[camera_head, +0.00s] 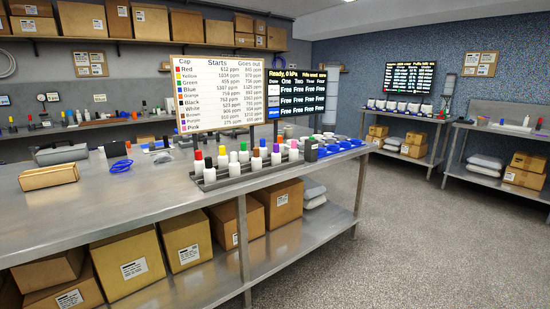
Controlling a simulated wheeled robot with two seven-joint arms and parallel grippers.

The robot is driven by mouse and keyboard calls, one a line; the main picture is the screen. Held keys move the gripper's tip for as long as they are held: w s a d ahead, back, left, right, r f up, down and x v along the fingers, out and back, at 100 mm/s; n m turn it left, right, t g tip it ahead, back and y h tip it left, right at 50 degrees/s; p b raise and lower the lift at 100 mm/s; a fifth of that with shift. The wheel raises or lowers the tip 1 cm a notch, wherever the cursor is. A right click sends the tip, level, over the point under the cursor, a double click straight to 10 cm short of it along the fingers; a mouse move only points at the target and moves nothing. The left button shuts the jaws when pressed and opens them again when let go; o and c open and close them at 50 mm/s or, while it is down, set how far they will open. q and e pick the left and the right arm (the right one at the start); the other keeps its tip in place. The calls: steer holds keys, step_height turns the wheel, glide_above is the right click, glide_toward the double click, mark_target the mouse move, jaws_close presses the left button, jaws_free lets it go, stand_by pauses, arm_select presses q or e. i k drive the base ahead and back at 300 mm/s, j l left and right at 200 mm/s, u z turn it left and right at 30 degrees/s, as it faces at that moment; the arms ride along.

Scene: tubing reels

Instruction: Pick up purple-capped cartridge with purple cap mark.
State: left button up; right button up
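The purple-capped cartridge (276,154) stands upright in a dark rack (238,181) on the metal bench. Its white body shows below the purple cap; any mark on the cap is too small to make out. Several other white cartridges with differently coloured caps stand in the same rack, including a red-capped one (198,162) at the left end. Neither of my grippers is in view.
The metal bench (130,207) has clear space at its front left. A cap list board (219,96) and a dark status screen (296,97) stand behind the rack. Blue rings (327,151) lie to its right.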

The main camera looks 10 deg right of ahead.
mark_target(276, 156)
steer(key=i+z, duration=0.2)
steer(key=z, duration=0.2)
steer(key=i+j+z, duration=0.1)
steer(key=i+z, duration=0.25)
steer(key=j+z, duration=0.15)
steer(key=z, duration=0.25)
steer(key=i, duration=0.1)
